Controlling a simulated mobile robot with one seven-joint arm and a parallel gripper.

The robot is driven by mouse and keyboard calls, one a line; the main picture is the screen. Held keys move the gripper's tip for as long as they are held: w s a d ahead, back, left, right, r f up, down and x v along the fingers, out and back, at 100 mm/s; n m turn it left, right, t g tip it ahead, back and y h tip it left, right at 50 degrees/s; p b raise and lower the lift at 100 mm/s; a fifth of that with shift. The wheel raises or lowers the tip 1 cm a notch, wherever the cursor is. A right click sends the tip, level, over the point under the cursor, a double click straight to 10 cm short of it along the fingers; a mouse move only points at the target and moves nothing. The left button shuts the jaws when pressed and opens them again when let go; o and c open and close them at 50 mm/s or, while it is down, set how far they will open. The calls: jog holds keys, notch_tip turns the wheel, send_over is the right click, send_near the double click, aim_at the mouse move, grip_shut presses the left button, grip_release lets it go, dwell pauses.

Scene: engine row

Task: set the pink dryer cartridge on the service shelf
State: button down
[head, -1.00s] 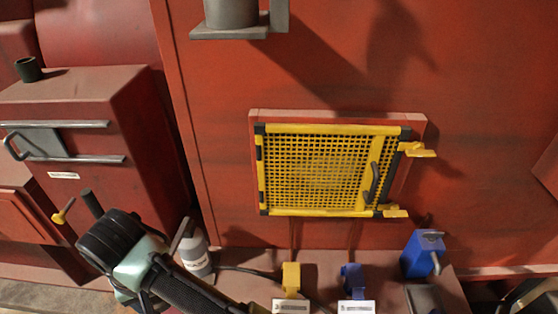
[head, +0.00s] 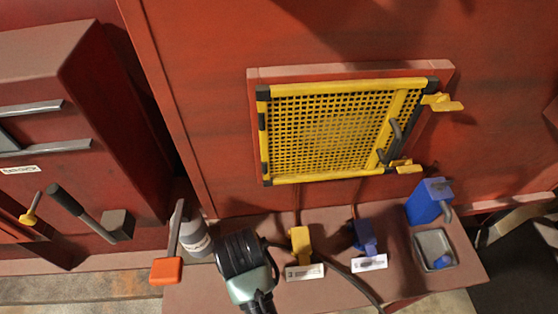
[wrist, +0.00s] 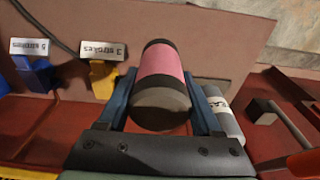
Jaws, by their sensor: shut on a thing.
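The pink cartridge (wrist: 162,65), with dark bands at both ends, shows in the wrist view. My gripper (wrist: 163,95) is shut on it, with one blue finger on each side. In the head view my gripper (head: 243,262) is over the reddish ledge (head: 215,290), between a pale bottle and a yellow lever. There the arm's dark end hides the fingers and the cartridge. The ledge below the yellow grille may be the service shelf; no label confirms it. The wrist view shows a bare part of the ledge (wrist: 215,45) beyond the cartridge.
Left of my gripper are the pale bottle (head: 194,240) and an orange-ended lever (head: 166,270). To the right are a yellow lever (head: 300,244), a blue lever (head: 364,238), a blue container (head: 427,203) and a grey cup (head: 433,247). The yellow grille (head: 330,132) is behind.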

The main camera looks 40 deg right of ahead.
jog(key=f, duration=0.4)
jog(key=shift+s+f, duration=0.2)
jog(key=shift+f, duration=0.2)
jog(key=shift+w+f, duration=0.15)
jog(key=shift+f, duration=2.45)
jog(key=shift+f, duration=0.15)
jog(key=shift+c, duration=0.3)
grip_release()
jog(key=r, duration=0.8)
jog(key=s+a+r, duration=0.1)
jog(key=r, duration=0.3)
jog(key=shift+s+r+p, duration=0.1)
jog(key=shift+r+p, duration=0.05)
jog(key=shift+p, duration=0.15)
